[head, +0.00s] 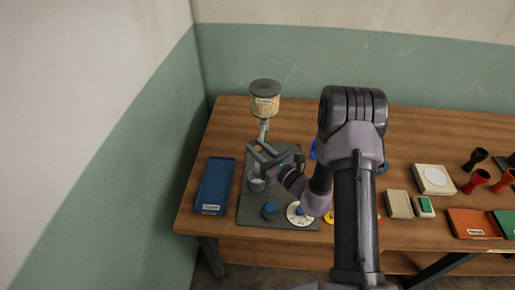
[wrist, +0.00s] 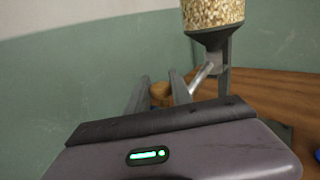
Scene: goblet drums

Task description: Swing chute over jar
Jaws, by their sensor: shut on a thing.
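A hopper of grain (head: 265,104) with a dark lid stands at the back of a dark base board, and its lower part shows in the wrist view (wrist: 212,14). A silver chute (head: 263,130) slopes down from it; in the wrist view the chute (wrist: 204,76) runs down left toward my fingers. My gripper (head: 257,151) is shut on a round tan wooden knob (wrist: 160,92) near the chute's low end. A grey jar (head: 255,182) stands on the board just below my gripper, partly hidden. The chute's outlet is hidden, so I cannot tell whether it is over the jar.
A blue tray (head: 214,187) lies left of the board (head: 248,212). A blue knob (head: 269,209) and a white dial (head: 297,215) sit at its front. Boxes, cups and coloured trays fill the right side of the table. The wall is close at left.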

